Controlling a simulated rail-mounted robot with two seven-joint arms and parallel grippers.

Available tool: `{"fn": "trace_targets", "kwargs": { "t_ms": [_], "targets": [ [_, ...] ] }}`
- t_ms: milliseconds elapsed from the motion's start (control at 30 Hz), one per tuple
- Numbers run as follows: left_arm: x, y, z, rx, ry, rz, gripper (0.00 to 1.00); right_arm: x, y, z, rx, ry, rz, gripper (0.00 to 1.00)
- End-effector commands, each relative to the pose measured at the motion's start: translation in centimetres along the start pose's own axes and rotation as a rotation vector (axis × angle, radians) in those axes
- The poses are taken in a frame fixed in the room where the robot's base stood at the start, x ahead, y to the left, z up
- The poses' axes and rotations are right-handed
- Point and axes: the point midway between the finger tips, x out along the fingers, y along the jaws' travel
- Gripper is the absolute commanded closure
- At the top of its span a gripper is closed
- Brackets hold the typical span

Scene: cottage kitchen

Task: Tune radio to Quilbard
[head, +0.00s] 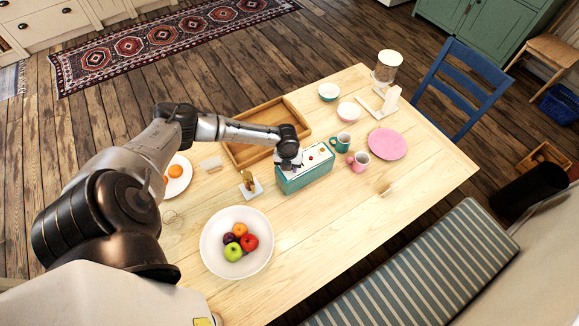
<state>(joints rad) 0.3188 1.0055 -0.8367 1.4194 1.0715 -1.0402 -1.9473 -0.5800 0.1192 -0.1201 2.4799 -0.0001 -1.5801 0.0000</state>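The radio (306,179) is a teal box with a pale top face, standing on the wooden table. Small dark and reddish knobs or marks show on its top; no station name or dial setting is legible. My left gripper (289,164) points down at the left end of the radio's top and hides part of it. I cannot tell whether it touches a knob, or whether its fingers are open or shut. My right gripper is not in view.
A wooden tray (245,155) lies behind my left gripper. A white fruit bowl (215,258) stands in front, and a small stand (257,188) is left of the radio. Teal (335,145) and pink (362,165) mugs stand close to its right. The table's right front is mostly clear.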

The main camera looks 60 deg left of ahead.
Motion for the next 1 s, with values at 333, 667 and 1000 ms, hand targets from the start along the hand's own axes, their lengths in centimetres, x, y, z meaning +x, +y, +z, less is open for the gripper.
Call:
{"fn": "trace_targets", "kwargs": {
  "t_ms": [333,667,1000],
  "targets": [
    [-0.02,-0.02,-0.01,0.031,0.002,0.0,0.92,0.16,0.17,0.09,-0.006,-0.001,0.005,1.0],
    [-0.02,-0.02,-0.01,0.03,0.001,0.0,0.61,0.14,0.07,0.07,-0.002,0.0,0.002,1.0],
    [0.0,-0.02,-0.01,0.029,0.002,0.0,0.43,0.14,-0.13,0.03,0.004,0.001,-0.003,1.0]
  ]
}}
